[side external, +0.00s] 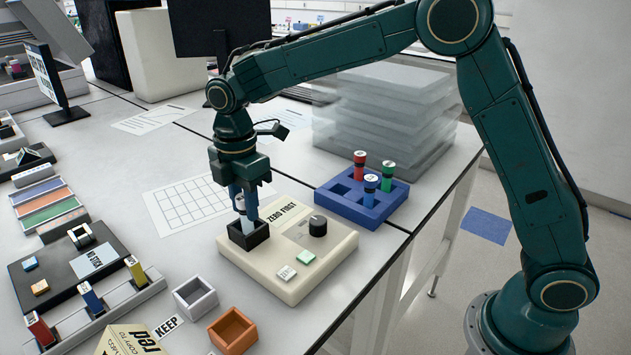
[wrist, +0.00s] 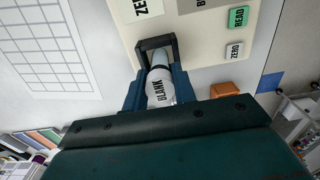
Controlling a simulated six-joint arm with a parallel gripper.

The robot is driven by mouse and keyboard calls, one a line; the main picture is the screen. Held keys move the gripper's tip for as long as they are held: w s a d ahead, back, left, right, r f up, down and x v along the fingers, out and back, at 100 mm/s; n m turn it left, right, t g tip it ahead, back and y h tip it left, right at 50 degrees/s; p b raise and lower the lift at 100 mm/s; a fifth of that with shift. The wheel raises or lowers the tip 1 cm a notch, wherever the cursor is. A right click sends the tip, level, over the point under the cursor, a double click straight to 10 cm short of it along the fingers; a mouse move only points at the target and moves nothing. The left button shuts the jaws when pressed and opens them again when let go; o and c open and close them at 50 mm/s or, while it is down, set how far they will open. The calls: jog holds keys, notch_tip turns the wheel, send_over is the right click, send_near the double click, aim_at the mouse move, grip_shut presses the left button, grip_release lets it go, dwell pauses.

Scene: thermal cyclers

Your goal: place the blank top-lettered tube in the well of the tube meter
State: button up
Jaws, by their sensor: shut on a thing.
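My gripper (side external: 243,200) is shut on a white tube marked BLANK (wrist: 161,92), with a finger on each side of it. In the side view the tube (side external: 246,225) points down, its lower end at the opening of the black square well (side external: 261,237) on the tube meter (side external: 330,245). The wrist view shows the tube's tip inside the frame of the well (wrist: 143,46). I cannot tell whether it touches the bottom.
A blue rack (side external: 335,208) with red, green and blue tubes stands right of the meter. A grey open box (side external: 194,297) and an orange open box (side external: 233,330) sit in front. A grid sheet (side external: 185,205) lies behind.

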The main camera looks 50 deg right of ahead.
jog(key=shift+f, duration=0.2)
jog(key=o, duration=1)
jog(key=shift+c, duration=0.2)
notch_tip(320, 180, up, 12)
jog(key=shift+r, duration=0.15)
dwell(0.6)
